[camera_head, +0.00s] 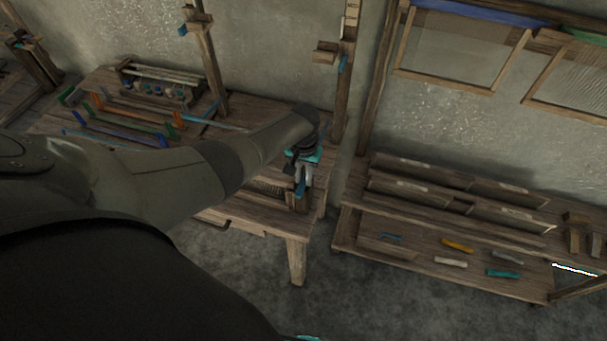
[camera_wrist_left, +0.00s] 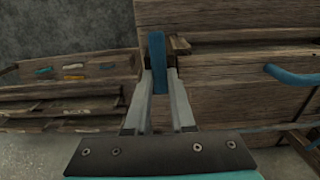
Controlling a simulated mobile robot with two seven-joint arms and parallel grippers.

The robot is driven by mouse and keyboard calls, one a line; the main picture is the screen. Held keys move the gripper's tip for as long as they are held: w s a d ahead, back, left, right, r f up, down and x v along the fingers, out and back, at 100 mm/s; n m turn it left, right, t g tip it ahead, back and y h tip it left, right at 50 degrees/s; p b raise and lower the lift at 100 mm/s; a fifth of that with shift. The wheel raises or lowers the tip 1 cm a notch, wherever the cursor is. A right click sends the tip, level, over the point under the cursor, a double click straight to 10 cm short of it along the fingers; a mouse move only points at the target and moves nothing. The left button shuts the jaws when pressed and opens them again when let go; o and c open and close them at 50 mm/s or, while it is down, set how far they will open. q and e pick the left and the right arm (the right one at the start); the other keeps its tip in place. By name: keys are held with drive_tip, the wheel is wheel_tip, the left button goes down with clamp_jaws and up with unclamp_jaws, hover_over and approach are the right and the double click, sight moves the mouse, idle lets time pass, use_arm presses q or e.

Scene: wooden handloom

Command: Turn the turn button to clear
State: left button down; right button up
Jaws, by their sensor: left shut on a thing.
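The turn button, a small blue bar (camera_wrist_left: 158,62), stands upright on the wooden edge of the loom table in the left wrist view. My left gripper (camera_wrist_left: 159,78) is shut on it, with a pale finger on each side of the bar. A small wooden block (camera_wrist_left: 180,45) sits just right of the button in the wrist view.
A wooden bench (camera_head: 430,275) with coloured pieces stands to the right, across a narrow gap. Upright posts (camera_head: 345,85) rise behind the gripper. A blue curved handle (camera_wrist_left: 290,74) sticks out right of the button. Colourful rods and a rack (camera_head: 155,85) lie on the table's left.

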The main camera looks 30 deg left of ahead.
sight(304, 180)
use_arm(q)
drive_tip(key=shift+w, duration=0.1)
drive_tip(key=c, duration=0.8)
unclamp_jaws()
drive_tip(key=shift+o, duration=0.2)
wheel_tip(304, 180, up, 5)
drive_tip(key=shift+r+p, duration=0.1)
drive_tip(key=shift+p, duration=0.95)
wheel_tip(304, 180, up, 10)
